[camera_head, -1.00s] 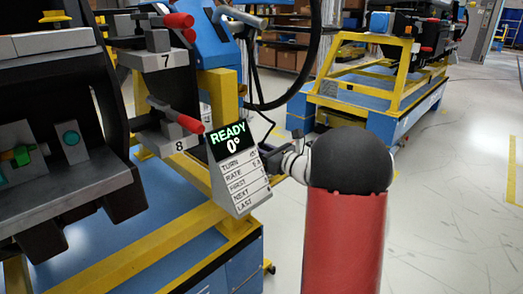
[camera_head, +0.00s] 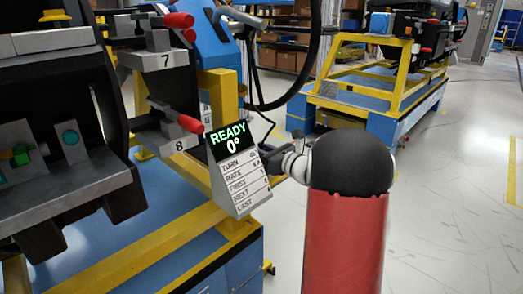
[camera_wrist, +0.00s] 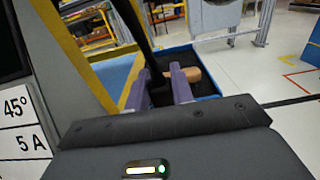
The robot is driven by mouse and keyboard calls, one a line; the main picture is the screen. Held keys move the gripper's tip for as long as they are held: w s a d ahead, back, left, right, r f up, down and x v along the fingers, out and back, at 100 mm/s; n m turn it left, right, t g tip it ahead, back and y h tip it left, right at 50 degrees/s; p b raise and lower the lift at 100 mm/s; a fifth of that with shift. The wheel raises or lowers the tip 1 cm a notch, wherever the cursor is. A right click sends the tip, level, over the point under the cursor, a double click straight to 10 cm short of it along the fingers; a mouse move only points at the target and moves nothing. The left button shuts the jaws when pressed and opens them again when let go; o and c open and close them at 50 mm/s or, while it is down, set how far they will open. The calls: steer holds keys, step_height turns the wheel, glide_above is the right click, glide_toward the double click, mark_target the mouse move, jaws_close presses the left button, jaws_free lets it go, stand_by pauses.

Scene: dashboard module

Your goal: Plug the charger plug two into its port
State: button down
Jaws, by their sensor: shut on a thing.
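My gripper (camera_wrist: 159,72) shows in the wrist view, with two purple fingers. It is shut on a small black thing (camera_wrist: 160,94), which I take to be the charger plug, though its shape and label are unclear. A black cable or rod (camera_wrist: 138,25) comes down from above towards the fingers. I cannot make out the plug's port in either view.
A tilted display (camera_head: 233,160) reads READY and 0°; its edge panel (camera_wrist: 22,125) fills the wrist view's left. Red-handled fixtures marked 7 (camera_head: 165,50) and 8 (camera_head: 180,140) stand beside it. A yellow-framed cart (camera_head: 375,95) stands behind. Floor at right is clear.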

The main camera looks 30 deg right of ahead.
steer(key=shift+f+b, duration=1.5)
steer(key=c, duration=1.1)
jaws_free()
steer(key=shift+f, duration=0.1)
steer(key=v, duration=0.8)
steer(key=shift+w+d, duration=0.1)
